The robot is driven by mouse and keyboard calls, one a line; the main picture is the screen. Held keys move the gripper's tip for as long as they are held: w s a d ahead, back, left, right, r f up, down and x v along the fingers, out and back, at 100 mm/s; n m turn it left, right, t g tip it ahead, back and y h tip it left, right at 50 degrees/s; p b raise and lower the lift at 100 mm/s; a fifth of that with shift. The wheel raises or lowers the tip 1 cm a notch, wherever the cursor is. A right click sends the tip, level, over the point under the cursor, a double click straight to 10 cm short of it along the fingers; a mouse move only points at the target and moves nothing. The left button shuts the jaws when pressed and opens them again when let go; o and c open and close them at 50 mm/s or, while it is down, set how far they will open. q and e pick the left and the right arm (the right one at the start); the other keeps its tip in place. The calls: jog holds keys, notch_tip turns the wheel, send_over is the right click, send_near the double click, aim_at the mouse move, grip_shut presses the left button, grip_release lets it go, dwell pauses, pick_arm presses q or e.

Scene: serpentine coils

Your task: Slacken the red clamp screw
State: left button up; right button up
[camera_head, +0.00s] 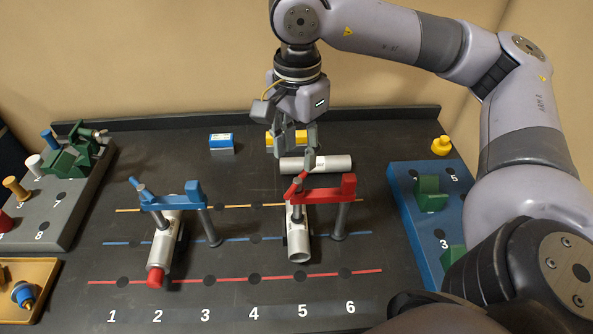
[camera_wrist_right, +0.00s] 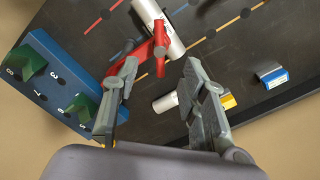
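The red clamp (camera_head: 325,192) bridges a grey pipe (camera_head: 299,240) near numbers 5 and 6, with its grey-and-red screw (camera_head: 297,188) at its left end above the pipe. A post supports its right end. My right gripper (camera_head: 304,155) points down just behind and above the screw. In the right wrist view the gripper (camera_wrist_right: 160,68) has its fingers wide apart with nothing held between them. The red clamp (camera_wrist_right: 158,38) appears there beyond the left finger, which hides part of it. I cannot tell whether a finger touches it. My left gripper is not in view.
A blue clamp (camera_head: 172,200) holds a red-capped pipe (camera_head: 160,253) to the left. A loose pipe (camera_head: 330,164) lies behind the red clamp. A blue block (camera_head: 221,141) and yellow block (camera_head: 275,139) stand at the back. A blue rack (camera_head: 412,215) borders the right.

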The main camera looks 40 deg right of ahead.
aim_at(297, 180)
notch_tip(297, 180, down, 7)
jog(key=shift+r+p, duration=0.1)
jog(key=shift+p, duration=0.35)
jog(key=shift+d, duration=0.1)
jog(key=shift+c, duration=0.6)
grip_shut()
